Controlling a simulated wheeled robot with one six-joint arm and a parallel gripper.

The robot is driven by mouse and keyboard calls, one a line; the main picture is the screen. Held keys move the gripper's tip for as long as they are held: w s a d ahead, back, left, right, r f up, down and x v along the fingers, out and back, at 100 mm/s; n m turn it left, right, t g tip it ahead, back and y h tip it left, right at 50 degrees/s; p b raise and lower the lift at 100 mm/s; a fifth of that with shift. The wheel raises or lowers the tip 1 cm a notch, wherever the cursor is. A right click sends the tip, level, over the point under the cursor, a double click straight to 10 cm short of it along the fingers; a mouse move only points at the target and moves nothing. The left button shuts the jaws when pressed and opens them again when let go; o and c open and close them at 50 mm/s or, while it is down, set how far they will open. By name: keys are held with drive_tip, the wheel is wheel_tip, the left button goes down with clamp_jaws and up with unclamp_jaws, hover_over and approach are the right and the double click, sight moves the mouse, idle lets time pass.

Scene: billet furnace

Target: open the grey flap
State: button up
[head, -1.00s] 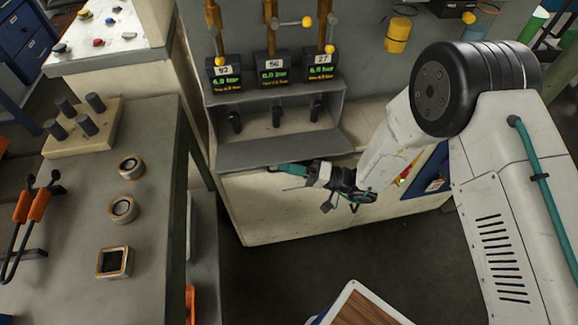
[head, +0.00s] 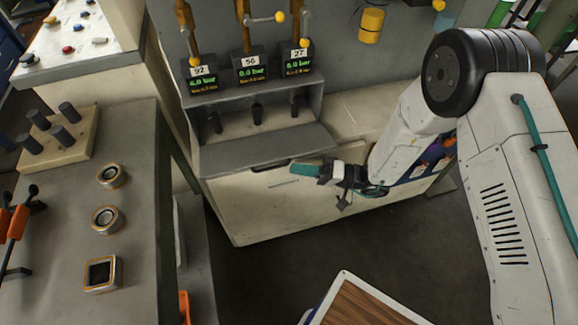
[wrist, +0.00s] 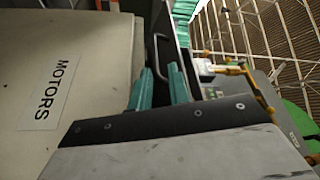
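The grey flap (head: 262,150) is a flat panel below the opening of a grey box on the cream cabinet, in the head view. Several dark levers show in the opening above it. A dark handle (head: 270,167) sits at its front edge, and also shows in the wrist view (wrist: 157,50). My gripper (head: 297,170) is just right of the handle in the head view, in front of the cabinet. In the wrist view its two teal fingers (wrist: 162,82) stand a little apart with a narrow gap. The handle is just beyond their tips; I cannot tell whether they touch it.
The cream cabinet front carries a MOTORS label (wrist: 48,93). Gauges (head: 250,75) and yellow-knobbed levers stand above the box. A grey bench (head: 60,220) with buttons is at the left. A wood-topped tray (head: 360,305) is at the bottom. Dark floor lies between.

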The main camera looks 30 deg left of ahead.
drive_tip(key=shift+d, duration=0.1)
drive_tip(key=shift+w, duration=0.1)
drive_tip(key=f+v, duration=0.1)
drive_tip(key=v, duration=0.8)
drive_tip(key=shift+a, duration=0.25)
idle(0.5)
drive_tip(key=shift+w, duration=0.15)
idle(0.4)
